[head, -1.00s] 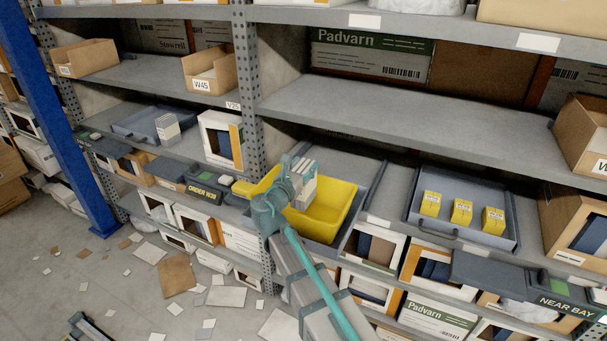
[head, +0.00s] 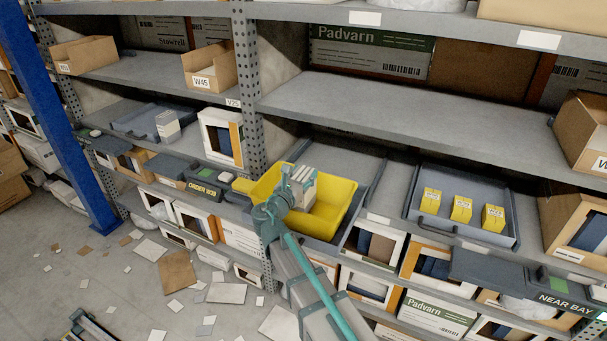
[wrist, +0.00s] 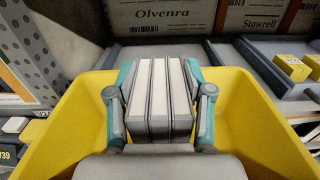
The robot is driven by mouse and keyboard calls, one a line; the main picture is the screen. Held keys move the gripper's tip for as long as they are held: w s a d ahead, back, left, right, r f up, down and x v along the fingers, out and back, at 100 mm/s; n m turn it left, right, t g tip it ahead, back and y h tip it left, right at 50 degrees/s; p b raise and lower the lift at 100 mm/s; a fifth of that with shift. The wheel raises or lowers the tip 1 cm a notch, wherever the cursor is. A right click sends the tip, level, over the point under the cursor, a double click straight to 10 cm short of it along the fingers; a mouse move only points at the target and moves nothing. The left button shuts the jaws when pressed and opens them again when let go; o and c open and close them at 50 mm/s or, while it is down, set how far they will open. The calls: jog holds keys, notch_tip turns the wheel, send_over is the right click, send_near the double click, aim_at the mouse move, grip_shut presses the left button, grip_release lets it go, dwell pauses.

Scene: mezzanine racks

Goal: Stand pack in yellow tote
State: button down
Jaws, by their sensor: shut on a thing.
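My gripper (head: 301,176) is shut on the pack (head: 304,190), a block with white and grey stripes. In the wrist view the pack (wrist: 160,92) stands between the two teal-edged fingers, its stripes running upright. The yellow tote (head: 341,212) sits on the middle shelf, right of the perforated post. The pack is over the tote's opening, and the tote's yellow walls (wrist: 262,115) show on both sides of it in the wrist view. The pack's lower end and the tote floor beneath it are hidden, so I cannot tell whether they touch.
A grey tray (head: 418,235) with three small yellow boxes (head: 461,209) lies to the right. The perforated post (head: 249,90) stands close left of the tote. The upper shelf (head: 410,115) runs above and behind it. Another grey tray (head: 135,124) is at left.

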jog(key=shift+c, duration=2.2)
grip_release()
jog(key=shift+r, duration=0.1)
jog(key=shift+r+p, duration=0.3)
jog(key=shift+r, duration=0.05)
jog(key=shift+s+r, duration=0.15)
jog(key=shift+r, duration=0.1)
jog(key=b+v, duration=0.2)
jog(key=v, duration=0.9)
jog(key=shift+s+a+f, duration=0.2)
jog(key=shift+s, duration=0.1)
jog(key=shift+d, duration=0.1)
